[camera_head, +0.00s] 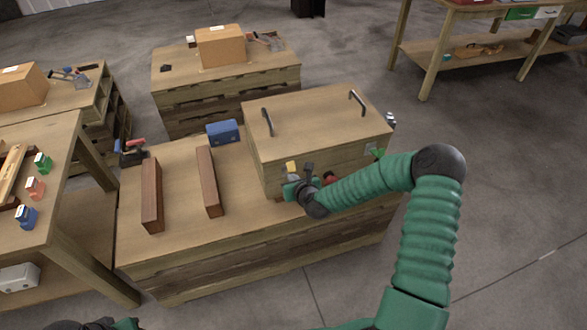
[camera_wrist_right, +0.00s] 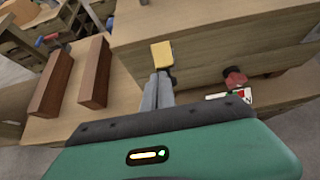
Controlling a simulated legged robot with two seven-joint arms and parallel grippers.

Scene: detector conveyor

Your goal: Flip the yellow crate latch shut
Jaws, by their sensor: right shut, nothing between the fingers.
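The wooden crate (camera_head: 318,125) stands on the right of a pallet, with its lid down. The yellow latch (camera_head: 292,167) is on the crate's front face near its left end. In the right wrist view the yellow latch (camera_wrist_right: 162,54) is just beyond my fingertips, and I cannot tell whether they touch it. My right gripper (camera_head: 300,181) is shut and empty, in front of the crate, close by the latch. Its two fingers (camera_wrist_right: 158,92) lie together in the wrist view. My left gripper is out of view.
A red latch (camera_head: 330,177) and a green part (camera_head: 377,152) are further right on the crate front. Two brown bars (camera_head: 151,195) (camera_head: 209,181) and a blue box (camera_head: 223,132) lie on the pallet to the left. A table (camera_head: 65,200) stands at far left.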

